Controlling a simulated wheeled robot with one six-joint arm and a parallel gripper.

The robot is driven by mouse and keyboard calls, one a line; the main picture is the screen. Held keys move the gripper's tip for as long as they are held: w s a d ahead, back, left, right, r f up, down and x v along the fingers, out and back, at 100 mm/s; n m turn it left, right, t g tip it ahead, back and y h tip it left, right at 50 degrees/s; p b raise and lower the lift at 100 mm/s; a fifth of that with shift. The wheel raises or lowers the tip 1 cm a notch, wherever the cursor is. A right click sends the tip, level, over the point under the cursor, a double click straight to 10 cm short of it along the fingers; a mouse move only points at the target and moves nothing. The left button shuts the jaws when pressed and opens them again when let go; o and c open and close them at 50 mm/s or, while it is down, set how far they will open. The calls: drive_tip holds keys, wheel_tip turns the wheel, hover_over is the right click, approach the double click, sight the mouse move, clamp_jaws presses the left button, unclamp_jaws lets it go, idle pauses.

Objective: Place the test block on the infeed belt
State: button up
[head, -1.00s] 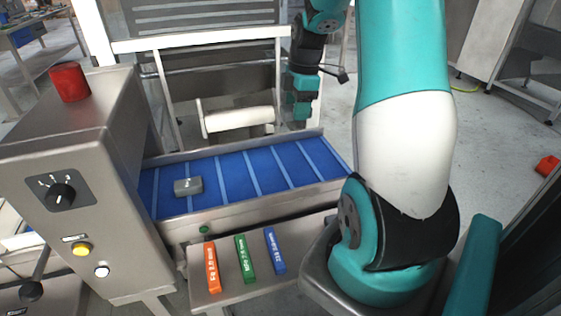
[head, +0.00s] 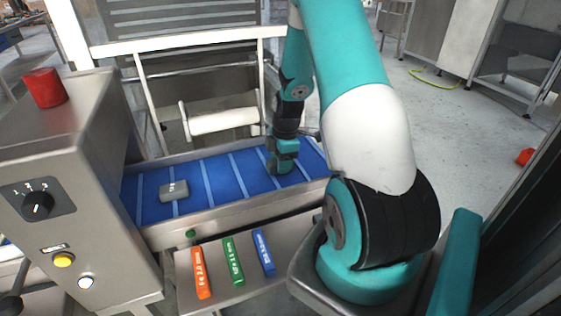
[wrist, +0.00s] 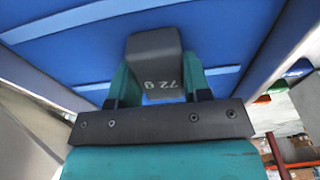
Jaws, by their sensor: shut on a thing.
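The infeed belt (head: 225,180) is blue with pale cross stripes, in a metal frame; it also shows in the wrist view (wrist: 55,55). My gripper (head: 283,164) is low over the belt's right part in the head view. In the wrist view my gripper (wrist: 156,75) is shut on the test block (wrist: 155,62), a dark grey block with "72 g" upside down on one face. The belt surface lies close behind the block; I cannot tell whether they touch. In the head view the held block is not clearly visible.
Another grey block (head: 174,190) sits on the belt's left part. A control box (head: 75,165) with a red top light (head: 45,87) stands at left. Orange (head: 201,273), green (head: 233,261) and blue (head: 263,253) sticks lie on a shelf (head: 245,285) in front.

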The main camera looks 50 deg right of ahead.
drive_tip(key=shift+f, duration=0.1)
drive_tip(key=o, duration=1)
